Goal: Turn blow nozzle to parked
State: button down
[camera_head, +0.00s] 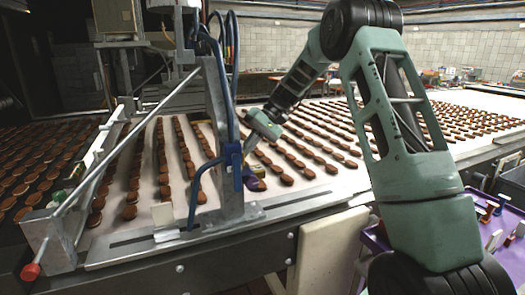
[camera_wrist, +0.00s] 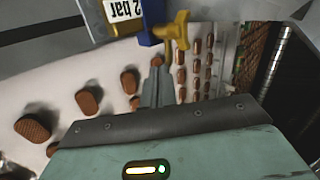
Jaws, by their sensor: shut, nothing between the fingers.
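A blue fitting (camera_head: 232,160) is mounted on the grey upright bracket at the near edge of the conveyor. A thin blue-grey nozzle pipe (camera_head: 197,185) bends from it to the left and down. In the wrist view, a yellow lever-like piece (camera_wrist: 178,38) sits beside a blue part (camera_wrist: 150,32), near a label reading "2 bar". I cannot tell which way the nozzle is set against its parked position. My gripper (camera_wrist: 157,66) is shut and empty, its fingertips just below the yellow piece. Contact is unclear. In the head view my gripper (camera_head: 250,146) is close behind the blue fitting, partly hidden.
The pale conveyor (camera_head: 148,185) carries rows of brown biscuits. A metal rail (camera_head: 125,138) with a red-tipped end (camera_head: 31,271) stands at left. Blue hoses (camera_head: 229,60) hang above the fitting. A purple tray (camera_head: 508,240) with tools is at lower right.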

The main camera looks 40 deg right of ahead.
jog(key=shift+w+a+n, duration=0.1)
jog(key=shift+n, duration=0.2)
dwell(0.4)
jog(key=v, duration=1.7)
jog(key=shift+w+d, duration=0.2)
jog(key=shift+d, duration=0.1)
